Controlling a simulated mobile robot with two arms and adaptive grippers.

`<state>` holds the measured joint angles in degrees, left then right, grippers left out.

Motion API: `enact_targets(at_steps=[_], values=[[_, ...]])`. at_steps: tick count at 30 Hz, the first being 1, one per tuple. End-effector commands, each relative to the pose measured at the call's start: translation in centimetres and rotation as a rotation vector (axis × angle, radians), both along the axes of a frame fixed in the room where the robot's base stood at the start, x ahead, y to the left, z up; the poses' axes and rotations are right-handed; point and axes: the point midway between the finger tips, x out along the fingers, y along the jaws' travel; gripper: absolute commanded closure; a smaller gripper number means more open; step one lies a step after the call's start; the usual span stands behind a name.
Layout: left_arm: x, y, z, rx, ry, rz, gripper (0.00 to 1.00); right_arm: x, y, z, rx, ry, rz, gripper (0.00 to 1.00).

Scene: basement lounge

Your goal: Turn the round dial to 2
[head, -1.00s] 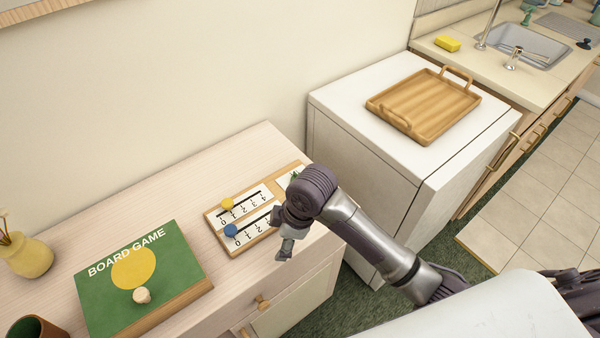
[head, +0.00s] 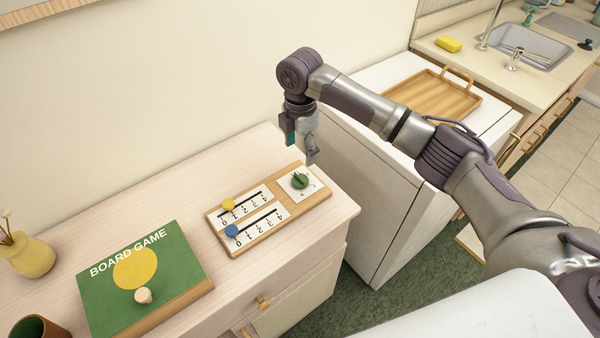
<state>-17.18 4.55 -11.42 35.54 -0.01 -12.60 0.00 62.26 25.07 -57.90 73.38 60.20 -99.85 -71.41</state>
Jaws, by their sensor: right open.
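The round dial (head: 300,181) is a small green knob on a white square plate at the right end of a wooden panel (head: 262,239). Marks around the dial are too small to read. The panel also carries a yellow slider (head: 228,204) and a blue slider (head: 232,230), both near the 0 end of their numbered scales. My right gripper (head: 303,160) is open and empty, pointing down above the dial and close to it; I cannot tell that it touches. My left gripper is not in view.
The panel lies on a pale wooden cabinet (head: 170,197). A green board game box (head: 170,259) with a small pale knob on it, a yellow vase (head: 28,258) and a brown cup (head: 38,327) stand left. A white appliance with a wooden tray (head: 440,92) stands right.

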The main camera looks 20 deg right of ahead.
Motion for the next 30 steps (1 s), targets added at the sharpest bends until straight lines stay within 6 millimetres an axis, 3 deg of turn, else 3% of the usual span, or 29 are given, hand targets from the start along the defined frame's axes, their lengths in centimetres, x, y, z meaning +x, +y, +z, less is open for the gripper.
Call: enact_targets(at_steps=[6, 13, 19, 27, 30], values=[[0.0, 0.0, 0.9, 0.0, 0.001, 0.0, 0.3, -0.2, 0.0, -4.8, -0.002, 0.005, 0.001, 0.26], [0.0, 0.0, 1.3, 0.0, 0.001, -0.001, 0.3, -0.1, 0.1, -8.6, -0.002, 0.002, 0.0, 0.26], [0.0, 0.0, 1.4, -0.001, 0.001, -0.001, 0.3, 0.0, 0.1, -9.9, -0.001, -0.001, 0.0, 0.26], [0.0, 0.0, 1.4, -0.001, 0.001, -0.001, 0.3, 0.0, 0.1, -10.1, -0.001, -0.001, 0.001, 0.26], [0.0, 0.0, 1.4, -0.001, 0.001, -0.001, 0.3, 0.0, 0.0, -10.1, -0.001, -0.001, 0.0, 0.41]])
